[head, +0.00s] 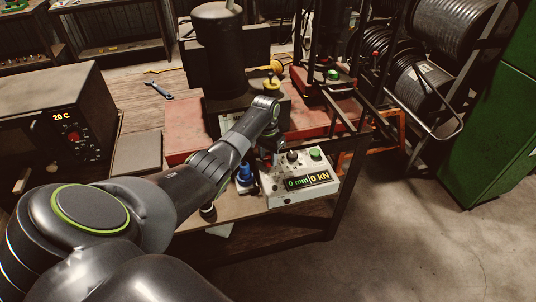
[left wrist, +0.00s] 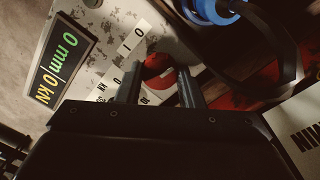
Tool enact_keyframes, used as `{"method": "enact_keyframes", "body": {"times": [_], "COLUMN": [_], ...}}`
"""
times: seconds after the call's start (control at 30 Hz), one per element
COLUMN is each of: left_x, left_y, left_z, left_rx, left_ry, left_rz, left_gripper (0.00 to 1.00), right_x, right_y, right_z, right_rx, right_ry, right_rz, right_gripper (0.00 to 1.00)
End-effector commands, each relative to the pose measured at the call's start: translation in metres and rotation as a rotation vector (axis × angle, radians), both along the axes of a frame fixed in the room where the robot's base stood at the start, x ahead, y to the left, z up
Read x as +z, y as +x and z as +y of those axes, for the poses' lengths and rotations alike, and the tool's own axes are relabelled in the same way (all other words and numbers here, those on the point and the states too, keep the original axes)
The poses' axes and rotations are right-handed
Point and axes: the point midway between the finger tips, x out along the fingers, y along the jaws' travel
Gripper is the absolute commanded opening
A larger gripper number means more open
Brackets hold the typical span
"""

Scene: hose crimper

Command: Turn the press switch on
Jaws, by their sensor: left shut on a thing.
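The press control box (head: 283,189) is pale and worn, at the table's front right edge. Its display (head: 308,181) reads 0 mm and 0 kN, and also shows in the left wrist view (left wrist: 62,60). A red round switch (left wrist: 157,66) sits on the panel beside white labels marked I and O (left wrist: 131,40). My left gripper (head: 271,156) is down at the left part of the box. In the left wrist view its two fingers (left wrist: 158,88) are closed on the red switch and partly hide it. My right gripper is in neither view.
A green button (head: 316,154) and a dark knob (head: 292,156) stand on the box top. A blue part (head: 244,174) stands just left of the box. The black press (head: 218,45) on its red base is behind. Open floor lies to the right.

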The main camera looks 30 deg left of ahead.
Motion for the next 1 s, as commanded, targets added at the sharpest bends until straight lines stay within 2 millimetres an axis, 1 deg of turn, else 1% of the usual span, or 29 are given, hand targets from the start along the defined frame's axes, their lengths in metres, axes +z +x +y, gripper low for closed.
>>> {"method": "enact_keyframes", "body": {"times": [0.03,0.2,0.5,0.73,1.0], "left_x": [0.0026,0.0022,0.0020,0.0022,0.0021], "left_y": [0.0016,0.0018,0.0024,0.0028,0.0030], "left_z": [-0.0003,0.0000,-0.0001,-0.0004,-0.0007], "left_rx": [-0.046,-0.205,-0.456,-0.586,-0.657], "left_ry": [0.000,0.001,0.002,0.002,0.002], "left_rz": [-0.004,-0.004,-0.005,-0.006,-0.007], "left_gripper": [0.11,0.11,0.11,0.11,0.11], "right_x": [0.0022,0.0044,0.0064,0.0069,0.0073], "right_y": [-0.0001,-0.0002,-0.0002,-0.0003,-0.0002], "right_z": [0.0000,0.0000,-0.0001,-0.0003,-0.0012], "right_rx": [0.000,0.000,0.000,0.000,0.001], "right_ry": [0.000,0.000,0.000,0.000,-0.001], "right_rz": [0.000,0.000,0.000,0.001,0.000], "right_gripper": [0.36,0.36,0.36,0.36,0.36]}}
